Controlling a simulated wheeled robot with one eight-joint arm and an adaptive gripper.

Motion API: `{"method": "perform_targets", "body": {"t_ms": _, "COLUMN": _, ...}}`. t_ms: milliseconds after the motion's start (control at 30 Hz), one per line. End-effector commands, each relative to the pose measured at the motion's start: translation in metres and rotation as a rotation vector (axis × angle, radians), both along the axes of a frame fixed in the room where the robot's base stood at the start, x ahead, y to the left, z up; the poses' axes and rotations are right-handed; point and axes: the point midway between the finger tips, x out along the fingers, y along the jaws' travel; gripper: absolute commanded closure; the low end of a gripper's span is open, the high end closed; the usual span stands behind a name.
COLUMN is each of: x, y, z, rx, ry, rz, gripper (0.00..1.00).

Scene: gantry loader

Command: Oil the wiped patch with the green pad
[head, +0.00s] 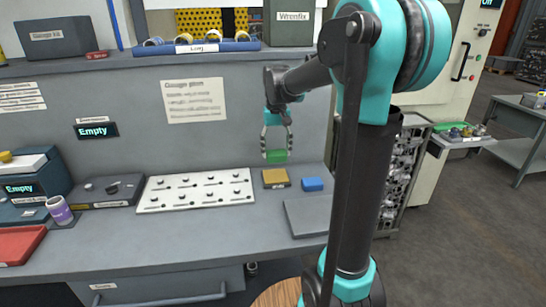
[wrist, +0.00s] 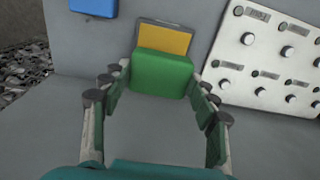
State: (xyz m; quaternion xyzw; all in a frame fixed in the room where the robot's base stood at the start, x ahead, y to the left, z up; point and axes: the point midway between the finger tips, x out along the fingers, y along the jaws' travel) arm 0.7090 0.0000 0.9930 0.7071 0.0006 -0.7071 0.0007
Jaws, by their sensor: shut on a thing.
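My gripper (head: 277,148) is shut on the green pad (head: 277,157) and holds it above the workbench. In the wrist view the green pad (wrist: 160,74) sits between the fingertips, and part of a yellow-topped block (wrist: 165,38) shows beyond it. In the head view that yellow block (head: 276,178) lies on the bench close to the pad, on a dark base. A blue pad (head: 312,184) lies to its right and also shows in the wrist view (wrist: 94,6). A flat dark grey plate (head: 318,219) lies at the bench's front right. I cannot make out a wiped patch.
A white panel with several knobs (head: 196,190) lies left of the yellow block. A purple-labelled can (head: 59,211) and a red tray (head: 18,245) stand farther left. A shelf (head: 150,58) runs above. The front of the bench (head: 190,240) is clear.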

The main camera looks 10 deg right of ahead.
Motion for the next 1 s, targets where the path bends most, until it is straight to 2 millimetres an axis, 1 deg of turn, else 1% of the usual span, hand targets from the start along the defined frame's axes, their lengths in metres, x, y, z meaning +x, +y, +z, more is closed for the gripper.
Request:
{"method": "perform_targets", "body": {"t_ms": 167, "x": 0.001, "y": -0.001, "z": -0.011, "rx": 0.0, "ry": 0.0, "rz": -0.003, "gripper": 0.64}}
{"method": "perform_targets", "body": {"t_ms": 400, "x": 0.001, "y": -0.001, "z": -0.035, "rx": 0.0, "ry": 0.0, "rz": -0.002, "gripper": 0.64}}
{"method": "perform_targets", "body": {"t_ms": 600, "x": 0.001, "y": 0.0, "z": -0.051, "rx": 0.0, "ry": 0.0, "rz": -0.002, "gripper": 0.64}}
{"method": "perform_targets", "body": {"t_ms": 800, "x": 0.001, "y": 0.0, "z": -0.058, "rx": 0.0, "ry": 0.0, "rz": -0.002, "gripper": 0.64}}
{"method": "perform_targets", "body": {"t_ms": 1000, "x": 0.001, "y": 0.0, "z": -0.059, "rx": 0.0, "ry": 0.0, "rz": -0.002, "gripper": 0.64}}
